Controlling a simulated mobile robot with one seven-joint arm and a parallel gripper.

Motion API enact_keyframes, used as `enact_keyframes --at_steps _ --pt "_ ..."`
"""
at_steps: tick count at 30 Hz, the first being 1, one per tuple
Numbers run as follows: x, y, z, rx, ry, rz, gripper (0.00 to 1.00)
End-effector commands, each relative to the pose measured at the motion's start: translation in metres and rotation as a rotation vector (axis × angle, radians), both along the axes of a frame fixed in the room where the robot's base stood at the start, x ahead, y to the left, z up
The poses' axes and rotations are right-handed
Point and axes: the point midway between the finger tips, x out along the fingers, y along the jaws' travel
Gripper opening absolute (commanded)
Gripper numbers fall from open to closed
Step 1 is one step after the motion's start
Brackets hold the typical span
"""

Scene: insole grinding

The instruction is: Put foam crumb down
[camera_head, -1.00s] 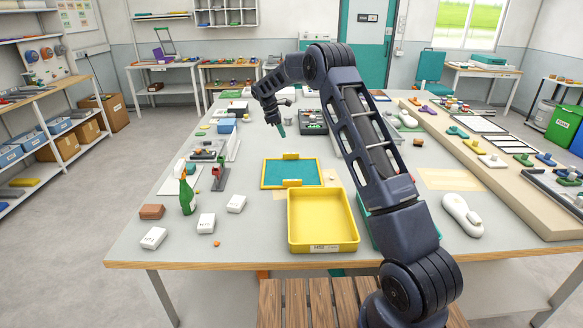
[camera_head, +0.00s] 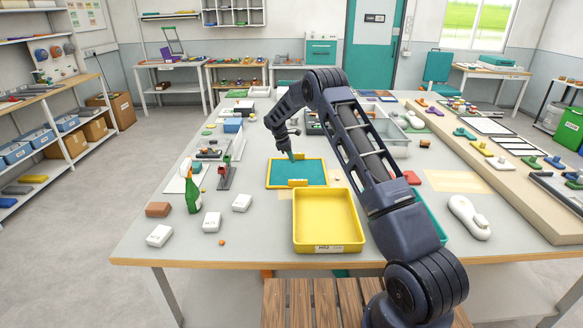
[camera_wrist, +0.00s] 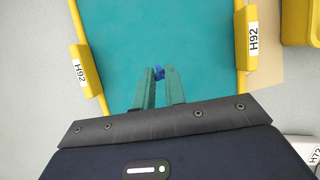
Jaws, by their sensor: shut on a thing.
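My gripper (camera_head: 291,156) points down over the far part of a teal tray or mat with a yellow frame (camera_head: 312,173). In the wrist view, its two green fingers (camera_wrist: 158,75) are closed on a small dark blue piece, likely the foam crumb (camera_wrist: 159,72). The piece shows just at the fingertips, with the teal surface (camera_wrist: 110,35) below it. I cannot tell whether it touches that surface. The frame has yellow tabs labelled H92 on both sides. The crumb is too small to make out in the head view.
A yellow bin (camera_head: 328,222) stands just in front of the teal tray. A green bottle (camera_head: 192,198) and several white boxes (camera_head: 212,222) are to the left. A small orange bit (camera_head: 222,242) lies near the front edge. Bare grey table lies left of the tray.

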Motion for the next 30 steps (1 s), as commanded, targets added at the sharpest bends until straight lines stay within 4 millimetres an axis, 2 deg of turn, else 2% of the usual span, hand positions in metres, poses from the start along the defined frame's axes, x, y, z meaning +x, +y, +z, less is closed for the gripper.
enact_keyframes --at_steps 8,16,28,29,30 --pt "0.000 0.000 -0.017 -0.001 0.001 0.001 0.00" --pt "0.000 0.000 -0.050 -0.001 0.000 0.000 0.00" --pt "0.000 0.000 -0.055 0.000 0.000 0.000 0.00" --pt "0.000 0.000 -0.055 0.000 0.000 0.000 0.16" --pt "0.000 0.000 -0.054 0.000 0.000 0.000 0.24"
